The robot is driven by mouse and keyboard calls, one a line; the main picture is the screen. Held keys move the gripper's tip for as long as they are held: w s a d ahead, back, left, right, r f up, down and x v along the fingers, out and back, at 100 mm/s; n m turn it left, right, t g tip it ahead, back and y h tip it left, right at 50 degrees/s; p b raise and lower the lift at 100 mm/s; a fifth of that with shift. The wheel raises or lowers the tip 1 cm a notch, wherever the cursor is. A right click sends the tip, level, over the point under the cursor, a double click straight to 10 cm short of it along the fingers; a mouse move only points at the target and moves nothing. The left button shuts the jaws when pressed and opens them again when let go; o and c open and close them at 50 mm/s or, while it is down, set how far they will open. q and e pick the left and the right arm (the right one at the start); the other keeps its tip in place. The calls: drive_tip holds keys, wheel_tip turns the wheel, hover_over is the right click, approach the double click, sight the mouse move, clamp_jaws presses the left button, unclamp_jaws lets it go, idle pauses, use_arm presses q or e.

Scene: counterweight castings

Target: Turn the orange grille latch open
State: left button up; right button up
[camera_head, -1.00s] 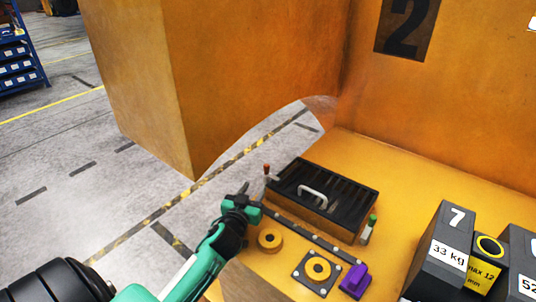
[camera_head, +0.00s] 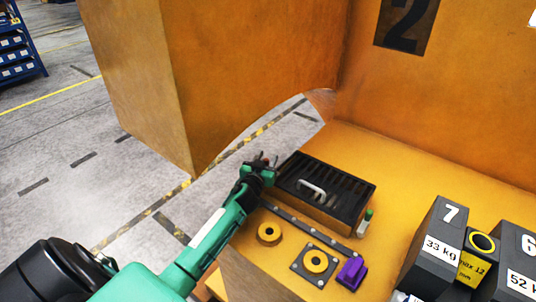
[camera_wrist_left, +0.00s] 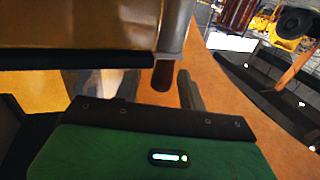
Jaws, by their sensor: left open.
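The black grille (camera_head: 335,190) with a pale handle (camera_head: 311,188) lies on the orange ledge. The orange latch (camera_head: 266,160) is at the grille's left end, mostly hidden by my gripper; only a small reddish bit shows. In the left wrist view its dark orange-brown grip (camera_wrist_left: 162,76) hangs close beside a grey finger, apparently between the jaws. My left gripper (camera_head: 263,159) is open at that end of the grille. I cannot tell whether the fingers touch the latch. A green-tipped latch (camera_head: 368,215) stands at the grille's right end. My right gripper is not in view.
Dark weights (camera_head: 436,243) stand at the right. An orange wall (camera_head: 440,120) rises behind the ledge.

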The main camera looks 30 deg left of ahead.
use_arm(q)
drive_tip(key=shift+x, duration=0.8)
clamp_jaws()
